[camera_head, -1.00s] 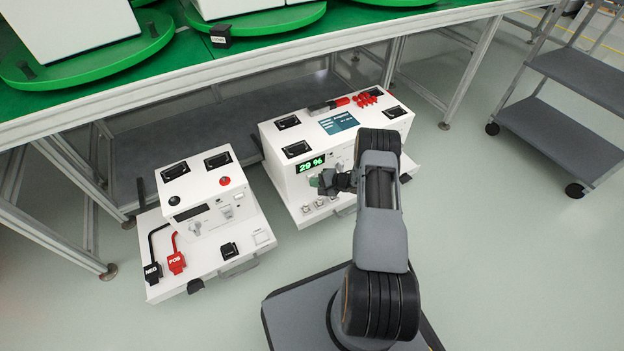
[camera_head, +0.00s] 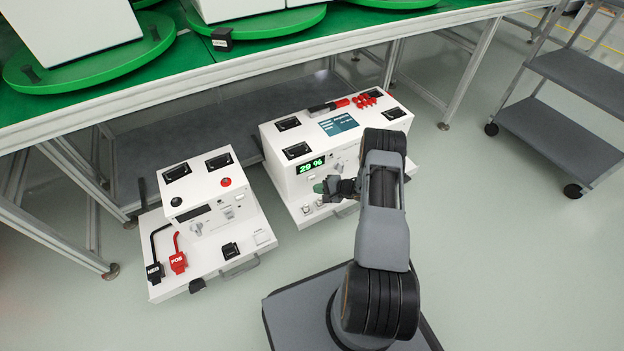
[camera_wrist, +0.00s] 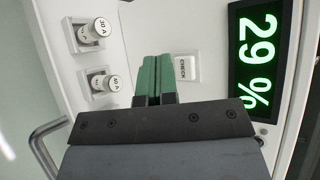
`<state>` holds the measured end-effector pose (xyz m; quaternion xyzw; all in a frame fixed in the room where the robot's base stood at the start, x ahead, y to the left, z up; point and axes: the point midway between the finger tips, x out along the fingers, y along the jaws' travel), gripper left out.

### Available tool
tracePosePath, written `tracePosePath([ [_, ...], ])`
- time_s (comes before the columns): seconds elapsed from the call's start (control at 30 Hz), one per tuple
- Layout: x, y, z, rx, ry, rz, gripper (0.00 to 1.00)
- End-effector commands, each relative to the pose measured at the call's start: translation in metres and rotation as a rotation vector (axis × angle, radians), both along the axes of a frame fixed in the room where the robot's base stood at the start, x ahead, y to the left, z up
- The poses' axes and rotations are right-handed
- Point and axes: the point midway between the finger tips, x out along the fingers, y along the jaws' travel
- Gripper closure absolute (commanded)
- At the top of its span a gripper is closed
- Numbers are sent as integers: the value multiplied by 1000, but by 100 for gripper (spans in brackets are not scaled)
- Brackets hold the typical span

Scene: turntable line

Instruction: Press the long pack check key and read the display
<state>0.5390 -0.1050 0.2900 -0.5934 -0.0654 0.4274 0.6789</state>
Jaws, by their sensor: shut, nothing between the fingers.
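The long pack (camera_head: 330,150) is a white box on the right, with a lit green display (camera_head: 311,165) on its front that reads 29 %. In the wrist view the display (camera_wrist: 258,60) stands sideways and also reads 29 %. The check key (camera_wrist: 186,68), a small white plate marked CHECK, lies just right of my fingertips in that view. My gripper (camera_wrist: 155,80) has green fingertips shut together with nothing between them, in front of the pack face. Contact with the face cannot be told. In the head view my gripper (camera_head: 328,187) sits just below the display.
Two fuse knobs marked 30 A (camera_wrist: 100,82) are left of the fingers, near a metal handle (camera_wrist: 45,140). A shorter white pack (camera_head: 205,190) with NEG and POS leads stands left. A green-topped table (camera_head: 330,45) is behind; a grey cart (camera_head: 570,110) stands right. Floor between is clear.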

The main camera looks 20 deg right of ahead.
Motion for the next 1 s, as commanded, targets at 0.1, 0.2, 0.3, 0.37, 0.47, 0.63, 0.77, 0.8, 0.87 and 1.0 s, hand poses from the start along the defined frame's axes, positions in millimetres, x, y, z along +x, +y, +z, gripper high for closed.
tracePosePath([
  [0.1, -13, -1, 3, 2, 2, -1, 100],
  [0.2, -22, -3, 2, 2, 2, -1, 100],
  [0.3, -30, -3, 1, 1, 2, -1, 100],
  [0.37, -33, -3, 1, 1, 2, -1, 100],
  [0.47, -36, -4, 1, -1, 1, 0, 100],
  [0.63, -38, -4, 0, -1, -1, 0, 100],
  [0.77, -37, -4, 0, -1, -1, 0, 100],
  [0.8, -37, -4, 0, -1, -1, 0, 100],
  [0.87, -37, -4, 0, -1, -1, 0, 100],
  [1.0, -37, -4, 0, -1, -1, 0, 100],
])
